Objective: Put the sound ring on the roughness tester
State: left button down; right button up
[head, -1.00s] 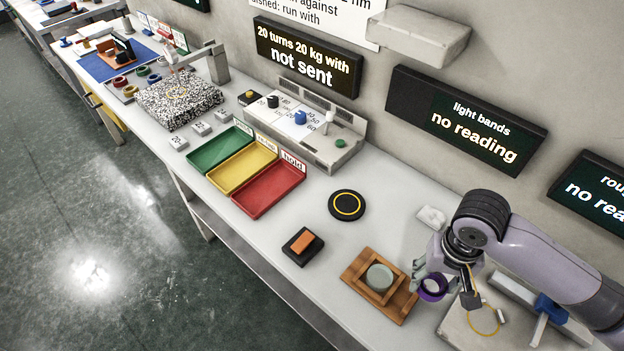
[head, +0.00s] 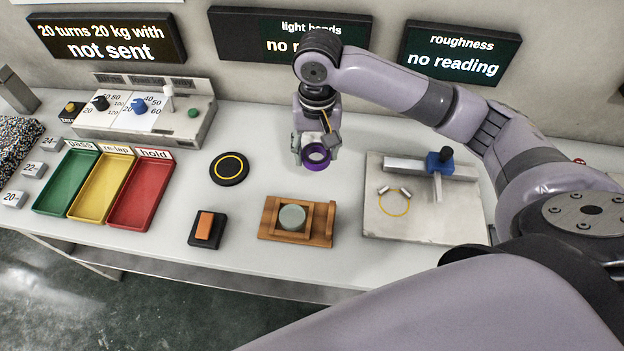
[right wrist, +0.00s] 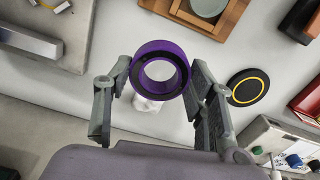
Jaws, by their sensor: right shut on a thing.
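A purple ring (head: 317,157) is held by my right gripper (head: 312,150), which is shut on it. In the right wrist view the purple ring (right wrist: 160,46) sits between the two fingers, with its hole facing the camera. The roughness tester (head: 455,222) is a pale grey plate at right in the head view, with a yellow circle (head: 393,213) marked on it, two small light blocks on the circle's edge, and a blue slide (head: 438,163) on a bar. The ring is left of the tester and apart from it. My left gripper is not in view.
A wooden holder (head: 268,228) with a grey-green disc stands left of the tester. A black disc with a yellow circle (head: 229,168) and a black block with an orange top (head: 206,228) lie further left. Green, yellow and red trays (head: 143,195) follow. The roughness display (head: 458,52) says "no reading".

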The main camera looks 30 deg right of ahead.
aim_at(316, 190)
notch_tip(316, 190, down, 13)
jog(key=shift+r, duration=0.2)
jog(key=shift+f, duration=0.15)
jog(key=o, duration=1.2)
